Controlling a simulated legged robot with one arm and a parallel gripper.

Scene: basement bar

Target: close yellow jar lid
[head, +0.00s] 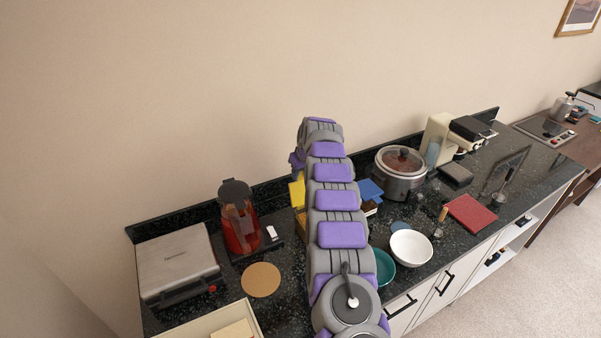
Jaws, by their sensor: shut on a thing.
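A yellow piece (297,194), likely part of the yellow jar or its lid, shows just left of my arm. An amber-brown part shows below it. Most of this object is hidden behind my arm, so I cannot tell whether the lid is on the jar, tilted or apart. My grey and purple arm rises through the middle of the view and bends over at its top, above the counter. My gripper is hidden behind the arm, so its fingers and what they touch do not show.
A red blender (239,220) and a grill press (178,264) stand to the left. A round cork mat (261,280) lies in front. A slow cooker (399,175), white bowl (411,248), teal bowl (381,267) and red book (470,213) are to the right. The wall is close behind.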

